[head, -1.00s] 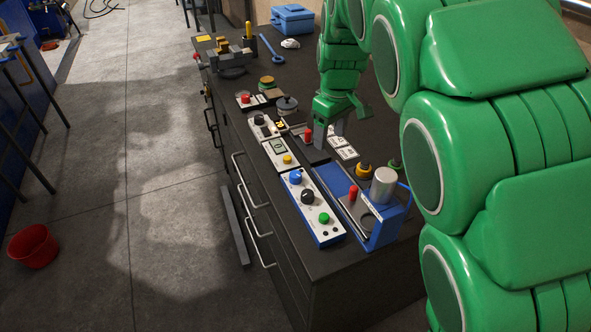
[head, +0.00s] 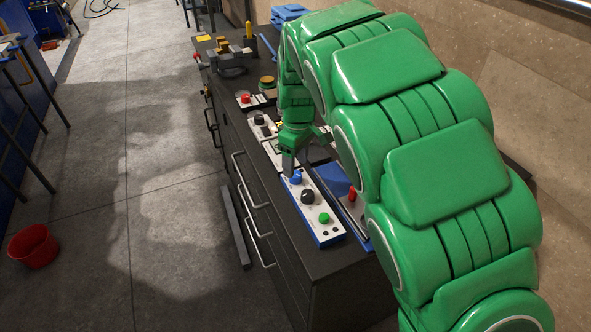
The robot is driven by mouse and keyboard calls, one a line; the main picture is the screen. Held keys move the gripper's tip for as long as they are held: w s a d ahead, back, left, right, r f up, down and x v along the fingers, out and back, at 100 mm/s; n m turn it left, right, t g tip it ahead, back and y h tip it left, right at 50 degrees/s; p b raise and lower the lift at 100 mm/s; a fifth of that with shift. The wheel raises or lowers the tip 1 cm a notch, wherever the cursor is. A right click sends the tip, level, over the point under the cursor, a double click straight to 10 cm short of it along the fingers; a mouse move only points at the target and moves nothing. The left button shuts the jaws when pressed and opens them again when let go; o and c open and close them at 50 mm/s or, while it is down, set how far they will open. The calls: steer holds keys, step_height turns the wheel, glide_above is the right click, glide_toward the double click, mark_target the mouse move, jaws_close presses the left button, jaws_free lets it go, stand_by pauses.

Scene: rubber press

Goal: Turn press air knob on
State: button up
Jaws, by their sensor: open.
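A white control panel with blue sides (head: 322,231) lies on the dark workbench. It carries a blue knob (head: 296,180), a black knob (head: 307,196) and a green button (head: 324,218). I cannot tell which knob is the press air knob, as no label can be read. My gripper (head: 291,170) points down just above the blue knob at the panel's far end. Its jaws are open, but the gap between the fingers is hard to make out. I cannot tell whether a finger touches the knob. My green arm hides most of the blue press to the right.
Other panels with a black knob (head: 259,119) and a red button (head: 245,98) line the bench's left edge. A vise (head: 228,62) stands at the far end. A red bucket (head: 33,246) sits on the floor at left. The floor beside the bench is largely clear.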

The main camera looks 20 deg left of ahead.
mark_target(296, 174)
steer(key=shift+s+f, duration=0.1)
steer(key=shift+f, duration=1.6)
steer(key=shift+c, duration=0.3)
steer(key=c, duration=1)
